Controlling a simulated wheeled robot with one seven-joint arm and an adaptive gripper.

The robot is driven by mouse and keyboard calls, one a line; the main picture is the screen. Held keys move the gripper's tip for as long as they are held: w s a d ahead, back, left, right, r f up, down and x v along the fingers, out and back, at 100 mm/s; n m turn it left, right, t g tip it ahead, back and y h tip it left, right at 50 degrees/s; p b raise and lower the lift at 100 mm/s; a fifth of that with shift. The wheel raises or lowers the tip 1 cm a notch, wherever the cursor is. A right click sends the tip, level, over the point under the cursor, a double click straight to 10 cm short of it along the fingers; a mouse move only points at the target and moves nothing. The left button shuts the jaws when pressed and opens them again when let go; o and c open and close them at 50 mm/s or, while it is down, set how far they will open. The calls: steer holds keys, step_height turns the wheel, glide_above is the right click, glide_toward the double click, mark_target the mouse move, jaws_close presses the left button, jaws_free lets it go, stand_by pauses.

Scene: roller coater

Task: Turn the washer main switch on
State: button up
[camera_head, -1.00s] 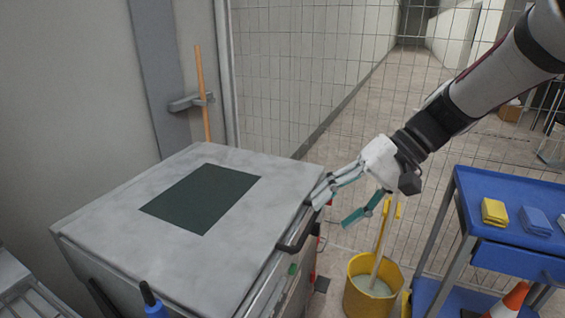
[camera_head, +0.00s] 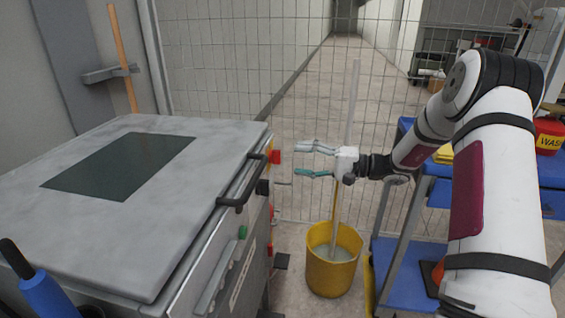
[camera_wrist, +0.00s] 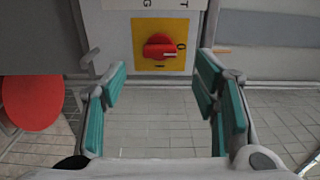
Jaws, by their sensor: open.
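The main switch (camera_wrist: 160,46) is a red rotary knob on a yellow plate, near the top middle of the wrist view. A small pale mark shows at the knob's right side. My gripper (camera_wrist: 161,88) is open and empty, its teal-padded fingers on either side below the knob and apart from it. In the head view the washer (camera_head: 185,222) is a grey-topped cabinet at left. My gripper (camera_head: 300,161) points left at its right side, with a gap between. A red part (camera_head: 275,157) shows there; I cannot tell whether it is the switch.
A red disc (camera_wrist: 33,103) is at the left of the wrist view. A black handle (camera_head: 241,190) sticks out from the washer's edge. A yellow mop bucket (camera_head: 332,272) stands below my gripper, its mop handle rising behind it. A blue cart (camera_head: 400,270) is at the right.

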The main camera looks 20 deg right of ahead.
mark_target(277, 157)
steer(key=shift+b+x, duration=0.6)
steer(key=shift+x, duration=2.4)
steer(key=c, duration=1.2)
